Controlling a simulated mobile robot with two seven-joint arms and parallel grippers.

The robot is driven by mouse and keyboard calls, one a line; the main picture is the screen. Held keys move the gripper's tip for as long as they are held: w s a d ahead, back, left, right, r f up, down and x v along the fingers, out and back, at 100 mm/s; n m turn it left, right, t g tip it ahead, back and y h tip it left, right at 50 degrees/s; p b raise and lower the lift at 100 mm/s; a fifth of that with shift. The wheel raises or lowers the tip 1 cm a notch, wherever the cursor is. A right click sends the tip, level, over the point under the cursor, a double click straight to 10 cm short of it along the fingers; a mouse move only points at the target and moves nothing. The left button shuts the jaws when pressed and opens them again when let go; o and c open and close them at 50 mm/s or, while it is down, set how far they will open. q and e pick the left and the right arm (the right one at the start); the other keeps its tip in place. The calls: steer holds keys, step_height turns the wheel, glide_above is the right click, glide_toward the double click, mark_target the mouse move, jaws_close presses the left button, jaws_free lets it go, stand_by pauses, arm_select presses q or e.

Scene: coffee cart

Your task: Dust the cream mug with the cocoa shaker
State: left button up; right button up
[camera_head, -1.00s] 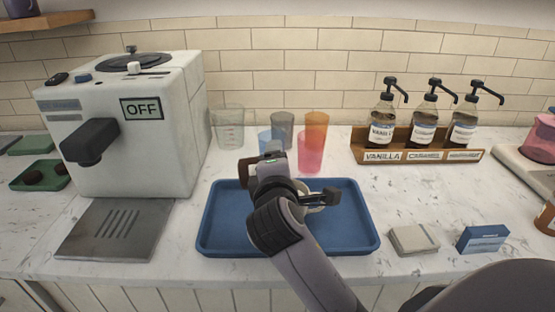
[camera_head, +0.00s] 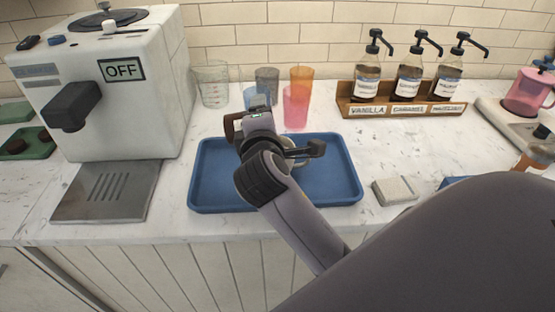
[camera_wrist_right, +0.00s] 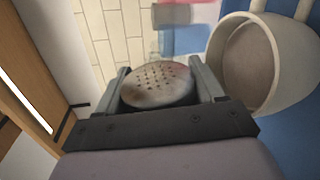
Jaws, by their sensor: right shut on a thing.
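My right gripper (camera_head: 256,122) is above the back of the blue tray (camera_head: 205,190) and is shut on the cocoa shaker. The shaker's round, perforated lid (camera_wrist_right: 158,84) sits between the two fingers in the right wrist view. In the head view a small brown part of the shaker (camera_head: 231,126) shows left of the gripper. The cream mug (camera_wrist_right: 238,88) is beside the shaker in the wrist view, with a brownish surface inside. In the head view the mug (camera_head: 301,160) is mostly hidden behind my right wrist. My left gripper is not in view.
Several coloured cups (camera_head: 295,108) stand behind the tray. The white coffee machine (camera_head: 150,110) is at left. A wooden rack (camera_head: 400,108) of syrup bottles is at back right. A light box (camera_head: 394,191) lies right of the tray, and a blue box (camera_head: 452,182) is partly hidden by my arm.

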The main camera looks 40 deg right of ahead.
steer(key=shift+f, duration=0.35)
steer(key=shift+r+p, duration=0.2)
steer(key=shift+p, duration=0.2)
steer(key=shift+r+n+p, duration=0.15)
steer(key=shift+n+p, duration=0.25)
steer(key=shift+p, duration=0.4)
steer(key=shift+r+n, duration=0.15)
steer(key=shift+n, duration=0.15)
steer(key=shift+r+n+h, duration=0.1)
steer(key=shift+n+h, duration=0.2)
steer(key=shift+s+d+r+n, duration=0.15)
steer(key=shift+r+n, duration=0.2)
steer(key=shift+n, duration=0.45)
steer(key=shift+r, duration=0.15)
steer(key=shift+d+r+n+g+h, duration=0.1)
steer(key=shift+r+n+g+h, duration=0.3)
steer(key=shift+n, duration=0.5)
